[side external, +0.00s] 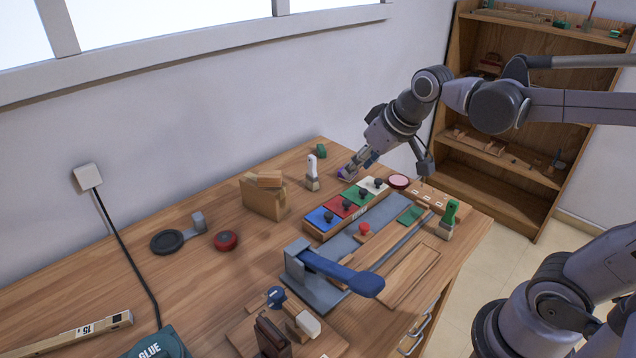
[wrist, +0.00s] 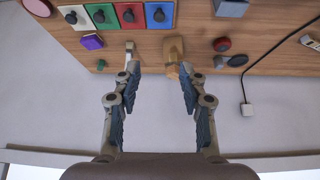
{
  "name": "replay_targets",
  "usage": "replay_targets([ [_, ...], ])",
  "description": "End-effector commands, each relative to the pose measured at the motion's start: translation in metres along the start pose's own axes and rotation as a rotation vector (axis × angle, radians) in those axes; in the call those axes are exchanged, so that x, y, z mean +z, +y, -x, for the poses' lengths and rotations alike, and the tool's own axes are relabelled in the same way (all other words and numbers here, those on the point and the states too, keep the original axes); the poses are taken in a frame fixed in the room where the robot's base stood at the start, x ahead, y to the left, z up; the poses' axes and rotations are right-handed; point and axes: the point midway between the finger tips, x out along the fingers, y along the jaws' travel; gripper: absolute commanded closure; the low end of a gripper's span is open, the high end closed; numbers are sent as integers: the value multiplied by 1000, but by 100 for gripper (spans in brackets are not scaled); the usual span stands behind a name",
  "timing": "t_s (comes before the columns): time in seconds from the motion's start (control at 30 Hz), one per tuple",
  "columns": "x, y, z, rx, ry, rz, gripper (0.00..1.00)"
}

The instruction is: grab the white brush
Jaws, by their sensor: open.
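The white brush (side external: 312,172) stands upright on the wooden table near the back wall, with a white handle and a brownish base. In the wrist view, the white brush (wrist: 129,52) shows just beyond the left fingertip, partly hidden by it. My gripper (side external: 398,164) is open and empty, to the right of the brush in the side view and apart from it. In the wrist view, my gripper (wrist: 160,69) has its fingers spread wide, with the gap between the brush and a wooden block.
The wooden block (side external: 264,197) stands left of the brush. A purple item (side external: 346,173) and a small green item (side external: 321,151) lie nearby. A box with colored, knobbed panels (side external: 347,208) is in front. A green-handled brush (side external: 450,214) stands near the right edge.

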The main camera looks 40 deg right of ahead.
Motion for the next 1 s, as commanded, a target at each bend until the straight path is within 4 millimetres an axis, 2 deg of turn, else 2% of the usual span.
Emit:
replay_targets([
  [0.03, -17, 5, -5, 4, -10, -6, 58],
  [0.2, -62, 21, -26, 12, -43, -18, 58],
  [0.37, -99, 38, -55, 19, -74, -29, 58],
  [0.5, -126, 56, -85, 22, -101, -39, 58],
  [0.6, -143, 69, -110, 23, -120, -46, 58],
  [0.8, -162, 91, -151, 25, -150, -57, 58],
  [1.0, -167, 100, -171, 25, -162, -61, 58],
])
